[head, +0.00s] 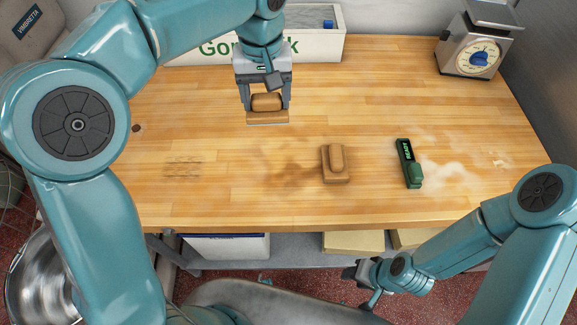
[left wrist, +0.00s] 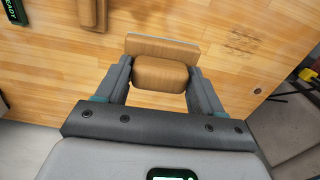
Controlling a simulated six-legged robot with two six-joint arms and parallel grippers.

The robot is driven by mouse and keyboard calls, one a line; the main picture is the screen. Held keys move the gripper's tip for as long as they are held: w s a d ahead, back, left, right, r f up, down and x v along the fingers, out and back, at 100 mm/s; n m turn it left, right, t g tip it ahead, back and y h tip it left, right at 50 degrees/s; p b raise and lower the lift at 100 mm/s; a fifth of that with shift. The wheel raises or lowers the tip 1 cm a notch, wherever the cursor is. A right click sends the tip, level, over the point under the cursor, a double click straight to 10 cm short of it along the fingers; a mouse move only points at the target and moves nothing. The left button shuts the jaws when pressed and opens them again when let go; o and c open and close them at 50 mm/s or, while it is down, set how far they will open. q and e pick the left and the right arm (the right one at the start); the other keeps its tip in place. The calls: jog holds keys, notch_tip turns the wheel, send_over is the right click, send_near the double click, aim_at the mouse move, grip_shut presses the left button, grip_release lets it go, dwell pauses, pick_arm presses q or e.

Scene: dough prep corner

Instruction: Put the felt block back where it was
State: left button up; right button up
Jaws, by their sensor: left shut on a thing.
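My left gripper (head: 266,106) is shut on a tan block with a rounded grip on a flat base, which I take to be the felt block (head: 267,118). It is over the back left of the wooden table; whether its base touches the wood I cannot tell. In the left wrist view the felt block (left wrist: 160,74) sits between both fingers, its flat base beyond them. A similar brown block (head: 335,164) with a rounded grip lies on the table, right of and nearer than the held one. My right gripper (head: 365,279) is low in front of the table; its jaw opening is unclear.
A green tool marked READY (head: 407,164) lies right of the brown block. A scale (head: 476,46) stands at the back right and a white lettered box (head: 318,47) at the back. Brown smudges and pale flour-like patches mark the table (head: 220,210); its front left is clear.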

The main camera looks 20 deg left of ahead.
pick_arm(q)
jog(key=shift+d+r+b, duration=0.1)
jog(key=shift+d+b, duration=0.3)
jog(key=shift+d, duration=0.8)
jog(key=shift+d+f+m, duration=0.1)
jog(key=shift+f+m, duration=0.2)
jog(key=shift+f, duration=0.3)
notch_tip(320, 180, down, 18)
jog(key=shift+f+p, duration=0.1)
jog(key=shift+p, duration=0.6)
jog(key=shift+a+f, duration=0.2)
pick_arm(e)
jog(key=shift+d+r, duration=0.2)
